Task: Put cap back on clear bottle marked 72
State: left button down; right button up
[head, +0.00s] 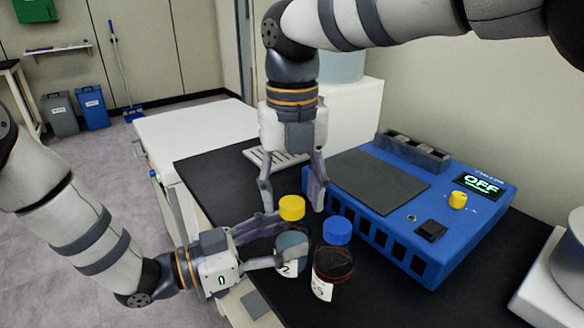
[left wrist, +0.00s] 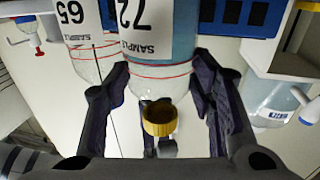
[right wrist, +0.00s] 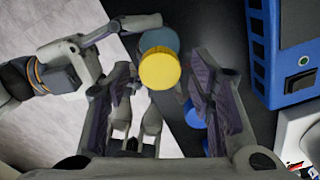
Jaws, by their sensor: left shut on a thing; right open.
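The clear bottle marked 72 (left wrist: 160,72) stands upright on the black bench, and its label also shows in part in the head view (head: 289,267). The yellow cap (head: 291,208) sits at the top of its neck; I cannot tell whether it is screwed tight. The cap also shows in the left wrist view (left wrist: 160,118) and from above in the right wrist view (right wrist: 160,68). My left gripper (head: 276,240) is shut around the bottle's body from the left. My right gripper (head: 292,198) points down with open fingers on either side of the cap, apparently not touching it.
A second bottle with a blue cap (head: 337,231) stands close on the right. A blue device reading OFF (head: 340,190) stands behind it on the black bench (head: 215,172). White equipment (head: 570,262) stands at the far right. A white rack (head: 275,158) lies behind my right gripper.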

jog(key=shift+f, duration=0.45)
jog(key=shift+c, duration=0.6)
